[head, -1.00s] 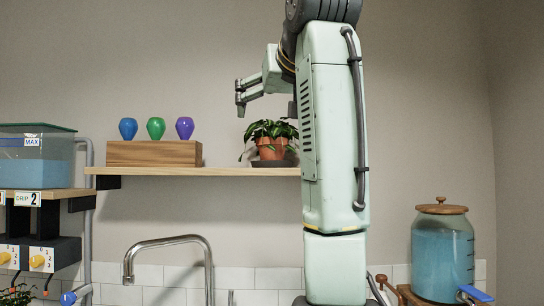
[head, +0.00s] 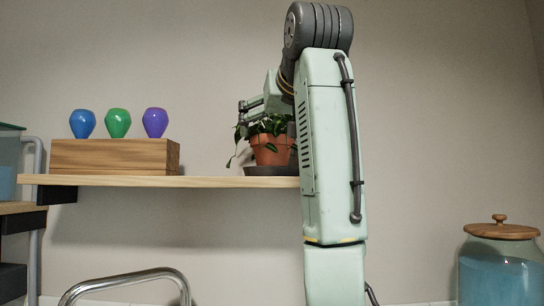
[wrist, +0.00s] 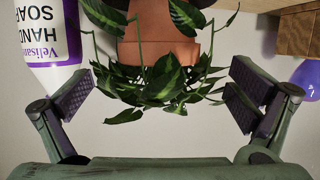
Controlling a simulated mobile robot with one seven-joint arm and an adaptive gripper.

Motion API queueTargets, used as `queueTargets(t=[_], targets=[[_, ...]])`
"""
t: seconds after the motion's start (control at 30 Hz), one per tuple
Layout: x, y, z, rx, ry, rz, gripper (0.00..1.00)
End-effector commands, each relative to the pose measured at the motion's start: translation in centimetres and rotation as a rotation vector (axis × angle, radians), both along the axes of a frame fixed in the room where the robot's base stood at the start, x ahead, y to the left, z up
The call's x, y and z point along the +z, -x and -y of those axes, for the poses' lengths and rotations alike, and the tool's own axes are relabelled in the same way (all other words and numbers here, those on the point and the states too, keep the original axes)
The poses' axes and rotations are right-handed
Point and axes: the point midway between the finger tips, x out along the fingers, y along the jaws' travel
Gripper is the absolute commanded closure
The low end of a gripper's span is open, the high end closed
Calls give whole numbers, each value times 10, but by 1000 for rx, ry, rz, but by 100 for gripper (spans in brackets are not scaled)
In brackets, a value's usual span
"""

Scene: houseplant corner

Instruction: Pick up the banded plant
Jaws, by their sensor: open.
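The potted plant (head: 270,150) has dark green leaves and a terracotta pot. It stands upright on a dark saucer (head: 258,171) at the right part of the shelf, partly hidden by my arm. My gripper (head: 246,118) is at the height of the leaves in the head view. In the wrist view, which shows the scene upside down, my gripper (wrist: 163,92) is open, with one finger on each side of the leaves. The pot (wrist: 165,38) lies beyond the fingertips, and leaves cover part of it. Nothing is held.
The shelf (head: 150,181) carries a wooden block (head: 115,157) with blue, green and purple bulbs. A hand soap bottle (wrist: 45,35) is close beside the plant in the wrist view. A lidded jar (head: 500,265) stands lower right.

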Motion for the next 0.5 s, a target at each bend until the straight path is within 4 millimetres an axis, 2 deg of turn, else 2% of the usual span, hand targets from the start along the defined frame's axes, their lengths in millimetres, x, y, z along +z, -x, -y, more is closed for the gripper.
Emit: queueTargets(t=[0.27, 0.5], targets=[[-7, -24, -4, -1, 0, -1, 0], [-19, -55, -10, 0, 0, 0, 0]])
